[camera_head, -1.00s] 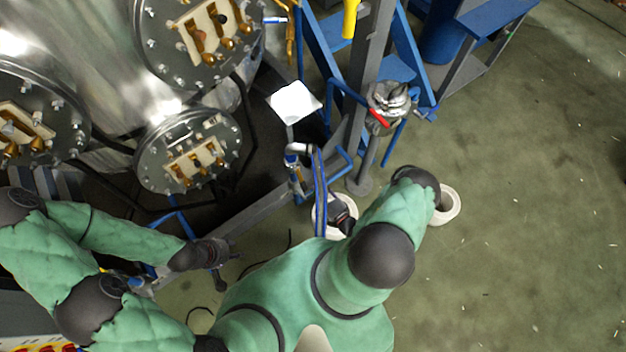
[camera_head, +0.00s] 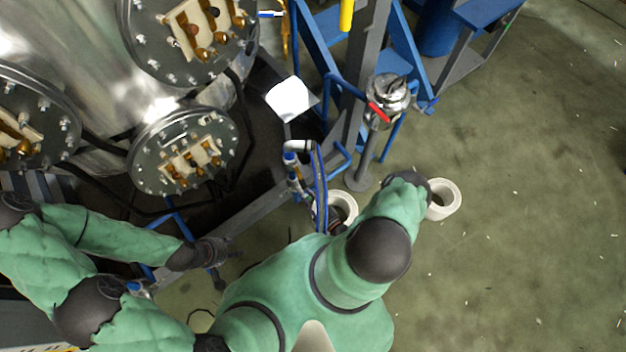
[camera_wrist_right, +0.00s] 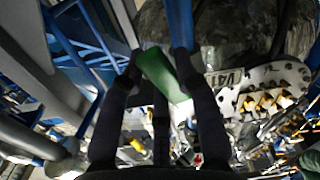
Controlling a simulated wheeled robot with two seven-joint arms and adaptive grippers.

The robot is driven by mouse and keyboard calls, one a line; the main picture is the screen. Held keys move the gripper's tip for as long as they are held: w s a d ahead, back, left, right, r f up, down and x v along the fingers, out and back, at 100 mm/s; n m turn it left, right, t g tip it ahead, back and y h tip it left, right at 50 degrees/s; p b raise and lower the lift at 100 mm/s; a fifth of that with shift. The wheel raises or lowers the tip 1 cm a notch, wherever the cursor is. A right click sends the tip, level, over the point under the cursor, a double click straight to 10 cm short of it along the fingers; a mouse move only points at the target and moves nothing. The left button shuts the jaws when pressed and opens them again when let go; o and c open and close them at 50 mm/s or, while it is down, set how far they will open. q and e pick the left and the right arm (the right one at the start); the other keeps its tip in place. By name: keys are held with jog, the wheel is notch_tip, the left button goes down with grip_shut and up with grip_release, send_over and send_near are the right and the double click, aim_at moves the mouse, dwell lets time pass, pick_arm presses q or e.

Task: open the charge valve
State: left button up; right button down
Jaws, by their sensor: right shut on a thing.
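In the right wrist view, the two dark fingers of my right gripper (camera_wrist_right: 158,68) close from both sides on a green handle (camera_wrist_right: 163,73), which looks like a flat valve lever. A blue pipe (camera_wrist_right: 181,22) runs right behind the right fingertip. No label shows that this is the charge valve. In the head view my right gripper is mostly hidden behind my own green forearm, low beside the blue frame. My left gripper (camera_head: 226,251) hangs at the lower left, apart from any valve; its finger gap is too small to judge.
A red-handled valve (camera_head: 378,112) sits on a steel fitting beside a grey post. Blue-handled valves (camera_head: 291,160) stand on piping near a white plate (camera_head: 288,99). Large steel vessels fill the upper left.

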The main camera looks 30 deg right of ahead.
jog(key=shift+a+f+m, duration=0.3)
jog(key=shift+a+m, duration=0.5)
jog(key=shift+m, duration=0.5)
jog(key=c, duration=0.9)
grip_release()
jog(key=shift+s, duration=0.1)
jog(key=s, duration=1.1)
jog(key=shift+s+d, duration=0.4)
